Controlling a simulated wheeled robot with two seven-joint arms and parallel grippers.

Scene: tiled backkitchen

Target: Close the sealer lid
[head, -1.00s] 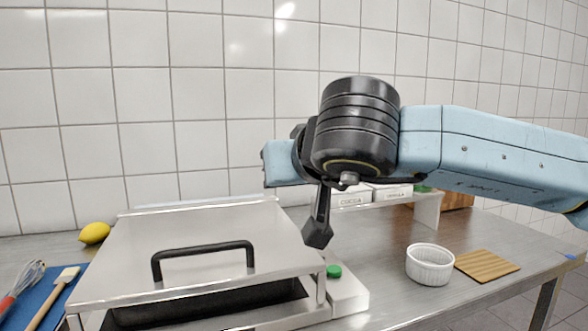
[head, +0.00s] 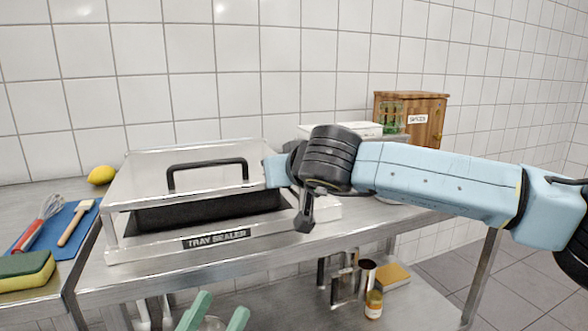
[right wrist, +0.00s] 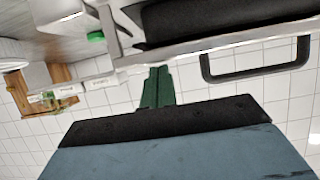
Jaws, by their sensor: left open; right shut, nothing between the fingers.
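The tray sealer (head: 150,246) stands on the steel table. Its silver lid (head: 140,180), with a black handle (head: 208,164), is raised, with a dark gap below its front edge. My right arm reaches in from the right, its wrist at the lid's right side. My right gripper's green fingers are hidden in the head view. In the right wrist view my right gripper (right wrist: 157,75) is shut and empty close to the lid edge (right wrist: 225,41); contact cannot be told. My left gripper (head: 222,305) is open and empty, low in front of the table.
A lemon (head: 102,175), a whisk (head: 40,220) and a brush (head: 76,224) on a blue mat, and a sponge (head: 25,271) are left of the sealer. A wooden cabinet (head: 410,112) stands behind right. A lower shelf holds a jar (head: 374,303) and other items.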

